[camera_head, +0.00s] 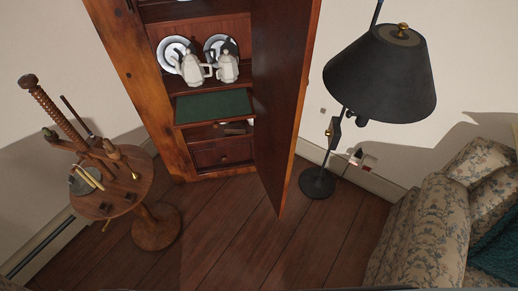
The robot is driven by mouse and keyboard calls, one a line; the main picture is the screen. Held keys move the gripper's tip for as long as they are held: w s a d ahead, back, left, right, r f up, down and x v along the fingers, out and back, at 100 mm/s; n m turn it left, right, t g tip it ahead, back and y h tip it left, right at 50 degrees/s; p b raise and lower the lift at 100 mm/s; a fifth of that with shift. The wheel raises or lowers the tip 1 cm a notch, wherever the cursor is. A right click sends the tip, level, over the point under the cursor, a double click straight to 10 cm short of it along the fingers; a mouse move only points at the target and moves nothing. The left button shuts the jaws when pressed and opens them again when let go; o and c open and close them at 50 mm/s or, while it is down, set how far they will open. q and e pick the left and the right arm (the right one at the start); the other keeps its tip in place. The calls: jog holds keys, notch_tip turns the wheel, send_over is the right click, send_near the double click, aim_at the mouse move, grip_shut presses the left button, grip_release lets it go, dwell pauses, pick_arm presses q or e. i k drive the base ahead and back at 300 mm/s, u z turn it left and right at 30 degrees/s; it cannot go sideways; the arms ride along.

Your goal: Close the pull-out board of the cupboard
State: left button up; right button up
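The wooden cupboard (143,80) stands at the back, tilted in the picture. Its tall door (282,95) is swung open and juts toward me on the right. The pull-out board (212,105), with a green top and a wooden edge, lies level below the crockery shelf. How far it sticks out past the cupboard front is hard to tell from above. The door hides part of its right end. Neither of my grippers is in view.
Two white pitchers (194,68) and plates stand above the board; a small drawer (222,153) is below. A round side table (118,185) holding tools stands left. A floor lamp (318,182) and a floral sofa (425,235) stand right. Floor before the cupboard is clear.

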aim_at(215, 108)
jog(key=z, duration=1.05)
jog(key=i, duration=0.25)
jog(key=u, duration=0.95)
jog(key=i, duration=0.9)
jog(key=u, duration=0.8)
